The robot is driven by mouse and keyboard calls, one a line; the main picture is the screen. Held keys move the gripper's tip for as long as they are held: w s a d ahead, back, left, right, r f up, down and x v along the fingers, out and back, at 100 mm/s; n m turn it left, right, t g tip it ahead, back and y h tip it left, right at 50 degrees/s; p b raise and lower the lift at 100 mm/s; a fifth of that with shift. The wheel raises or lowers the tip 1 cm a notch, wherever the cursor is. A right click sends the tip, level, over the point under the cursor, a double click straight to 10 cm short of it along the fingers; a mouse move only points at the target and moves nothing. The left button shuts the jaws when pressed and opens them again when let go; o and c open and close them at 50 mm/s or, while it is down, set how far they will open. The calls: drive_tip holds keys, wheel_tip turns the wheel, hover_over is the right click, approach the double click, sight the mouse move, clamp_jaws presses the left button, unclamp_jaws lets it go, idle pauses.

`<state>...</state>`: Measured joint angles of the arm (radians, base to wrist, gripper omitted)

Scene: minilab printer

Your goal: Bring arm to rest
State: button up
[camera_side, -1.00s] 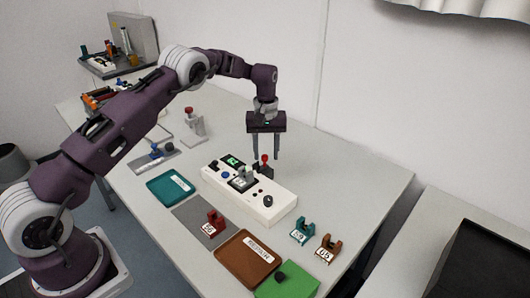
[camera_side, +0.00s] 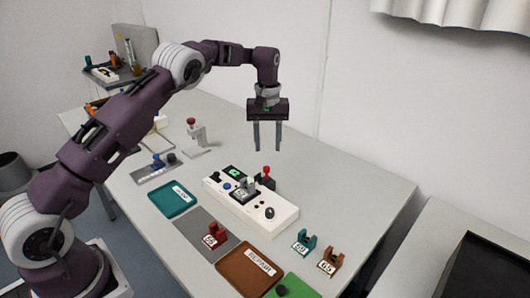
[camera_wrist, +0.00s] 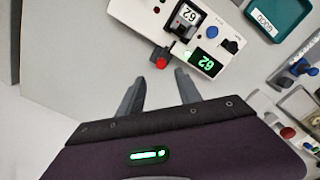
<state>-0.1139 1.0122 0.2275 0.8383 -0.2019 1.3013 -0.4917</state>
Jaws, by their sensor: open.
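My gripper (camera_side: 267,136) is open and empty, fingers pointing down, in the air above the far side of the white printer box (camera_side: 276,217). In the wrist view my gripper (camera_wrist: 160,92) shows two grey fingers well apart with only bare table between them. The printer box also shows in the wrist view (camera_wrist: 140,12), with a red-topped lever (camera_wrist: 161,62), a green lit display (camera_wrist: 207,61) and a grey piece marked 62 (camera_wrist: 186,18) on it. The fingers touch nothing.
A teal tray (camera_side: 163,203) and a brown tray (camera_side: 232,277) lie near the printer box. A red block (camera_side: 216,234) sits on a grey mat (camera_side: 190,225). Teal (camera_side: 305,243) and brown (camera_side: 330,259) numbered blocks stand at right. The table's far right is clear.

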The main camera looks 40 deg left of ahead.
drive_tip(key=s+d+r+m+t, duration=0.1)
drive_tip(key=s+d+r+m, duration=0.15)
drive_tip(key=s+r, duration=0.55)
drive_tip(key=s+d+r+m+t, duration=0.1)
drive_tip(key=s+d+r+t, duration=0.15)
drive_tip(key=s+r, duration=0.65)
drive_tip(key=s+d+m+t, duration=0.1)
drive_tip(key=s+d+m, duration=0.1)
drive_tip(key=s, duration=0.9)
drive_tip(key=s+d+f+m+t, duration=0.1)
drive_tip(key=s+d+m, duration=0.2)
drive_tip(key=s, duration=0.9)
drive_tip(key=shift+d+f, duration=0.15)
drive_tip(key=shift+d, duration=0.1)
